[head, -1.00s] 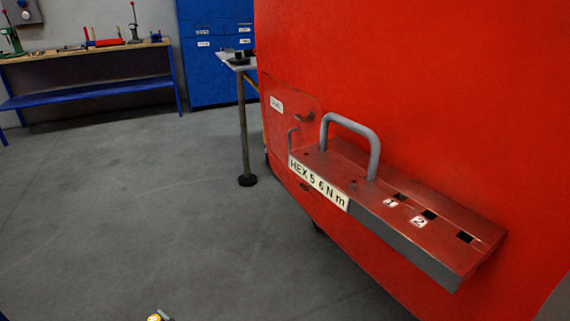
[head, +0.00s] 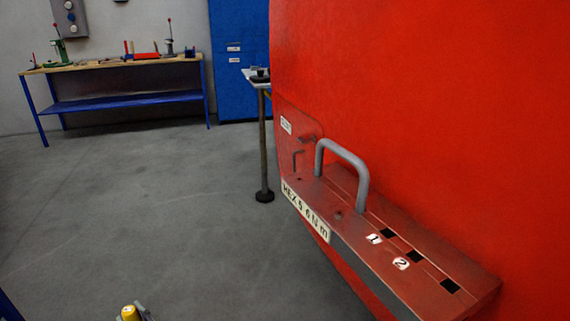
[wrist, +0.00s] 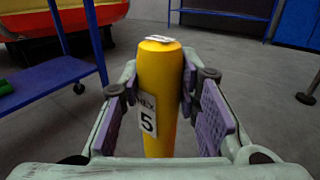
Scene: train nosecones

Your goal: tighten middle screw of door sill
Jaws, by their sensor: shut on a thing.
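My gripper (wrist: 160,110) is shut on a yellow screwdriver handle (wrist: 159,75) marked "HEX 5", held between its purple pads in the wrist view. The handle's top also shows at the bottom edge of the head view (head: 130,313); the tool's tip is hidden. The door sill (head: 405,250) is a red step on the red nosecone's side, at the right of the head view. It bears a grey grab handle (head: 345,160), a "HEX 5 6 Nm" label (head: 304,211) and small labels "1" and "2". A small dark spot (head: 338,215), perhaps a screw, shows on the sill. My gripper is well apart from the sill.
The large red nosecone wall (head: 430,90) fills the right side. A small stand with a thin post (head: 263,150) is behind the sill. A blue-legged workbench (head: 120,100) with tools and a blue cabinet (head: 235,60) stand at the back. The grey floor between is clear.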

